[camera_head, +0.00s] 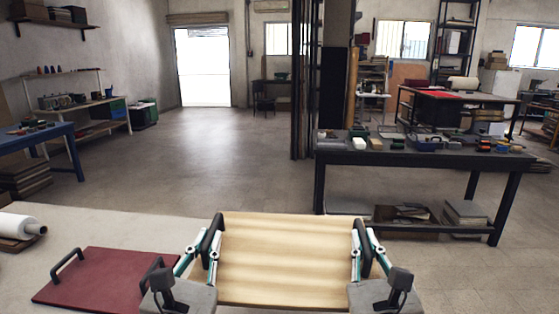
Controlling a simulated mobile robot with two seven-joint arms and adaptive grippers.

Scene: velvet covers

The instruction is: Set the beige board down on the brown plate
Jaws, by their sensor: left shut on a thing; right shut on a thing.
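The beige board (290,262) is a pale wood-grained panel with a black handle at its left and right ends. My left gripper (213,248) is shut on the left handle, and my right gripper (363,248) is shut on the right handle. The board looks roughly level over the front of the pale table; I cannot tell its height above it. A flat brown piece (14,244), perhaps the brown plate, shows at the far left edge, partly under a white roll and cut off by the frame.
A dark red board (105,278) with black handles lies on the pale table (120,225), left of the beige board. The white roll (15,226) lies at the table's left edge. A dark workbench (400,158) with tools stands beyond, across open floor.

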